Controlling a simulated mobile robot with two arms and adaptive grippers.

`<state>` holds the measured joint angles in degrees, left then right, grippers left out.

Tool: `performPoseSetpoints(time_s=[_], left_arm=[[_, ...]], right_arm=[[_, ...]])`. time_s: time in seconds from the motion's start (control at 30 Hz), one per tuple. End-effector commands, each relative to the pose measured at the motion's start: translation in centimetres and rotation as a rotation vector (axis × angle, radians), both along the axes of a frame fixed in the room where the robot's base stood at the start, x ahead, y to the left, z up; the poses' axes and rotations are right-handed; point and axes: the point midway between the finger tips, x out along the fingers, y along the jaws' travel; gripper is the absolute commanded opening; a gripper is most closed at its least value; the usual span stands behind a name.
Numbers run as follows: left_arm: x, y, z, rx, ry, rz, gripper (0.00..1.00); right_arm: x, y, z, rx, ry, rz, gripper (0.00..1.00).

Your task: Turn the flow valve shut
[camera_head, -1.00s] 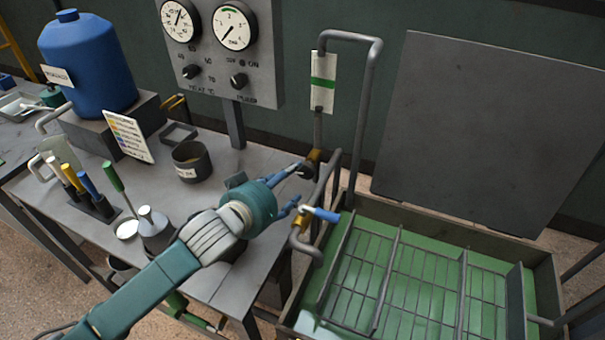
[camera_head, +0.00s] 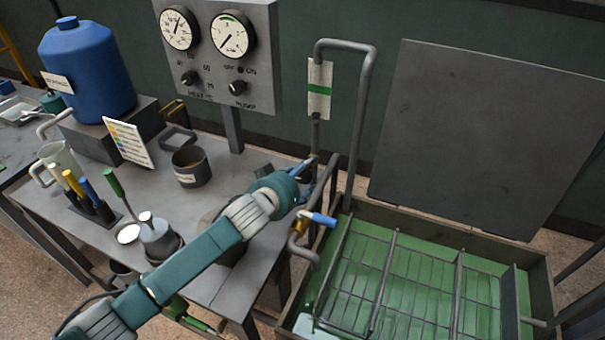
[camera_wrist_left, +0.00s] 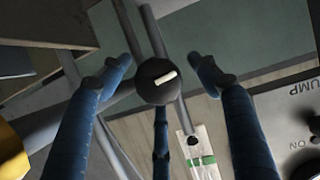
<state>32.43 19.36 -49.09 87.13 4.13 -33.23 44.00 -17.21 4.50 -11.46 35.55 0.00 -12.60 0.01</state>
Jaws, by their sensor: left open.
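The flow valve shows in the left wrist view as a round black knob (camera_wrist_left: 158,88) with a white mark that lies slightly tilted. Grey pipes run behind it. A card with a green band (camera_head: 318,90) is on the upright pipe above it. My left gripper (camera_head: 308,172) is open at the knob, its blue fingers (camera_wrist_left: 160,62) on both sides of it with gaps. In the head view the gripper mostly hides the knob. My right gripper is not in view.
A blue-handled tap (camera_head: 319,219) sits just below the gripper, over the green rack tank (camera_head: 548,270). The gauge panel (camera_head: 262,92) stands behind left. A dark cup (camera_head: 190,168), tools and a blue drum (camera_head: 85,75) are on the table.

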Motion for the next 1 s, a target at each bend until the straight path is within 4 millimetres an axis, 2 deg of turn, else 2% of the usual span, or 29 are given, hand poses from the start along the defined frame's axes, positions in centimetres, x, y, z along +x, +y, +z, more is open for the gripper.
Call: performPoseSetpoints(time_s=[0.07, 0.1, 0.3, 0.33, 0.53, 0.77, 0.97, 1.0], left_arm=[[-0.01, -0.01, 0.01, 0.000, 0.000, 0.000, 0.62], [-0.02, 0.00, 0.01, 0.000, 0.000, 0.000, 0.58], [-0.01, 0.02, 0.03, 0.000, 0.000, 0.000, 0.18], [-0.01, 0.02, 0.05, 0.000, -0.001, 0.000, 0.16], [0.03, -0.05, 0.27, 0.005, -0.007, 0.000, 0.15], [0.09, -0.08, 0.47, 0.113, -0.054, 0.001, 0.15], [0.17, -0.08, 0.61, 0.111, -0.058, 0.001, 0.15], [0.18, -0.08, 0.65, 0.111, -0.059, 0.000, 0.49]], right_arm=[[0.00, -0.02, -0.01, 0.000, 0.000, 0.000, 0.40], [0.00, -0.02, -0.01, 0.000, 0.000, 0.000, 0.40], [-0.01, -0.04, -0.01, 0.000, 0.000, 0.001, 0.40], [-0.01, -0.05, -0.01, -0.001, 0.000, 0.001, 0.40], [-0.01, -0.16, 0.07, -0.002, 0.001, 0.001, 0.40], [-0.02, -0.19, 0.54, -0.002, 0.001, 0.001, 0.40], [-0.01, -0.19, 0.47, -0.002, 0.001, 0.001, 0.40], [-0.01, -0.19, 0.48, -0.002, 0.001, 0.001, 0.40]])
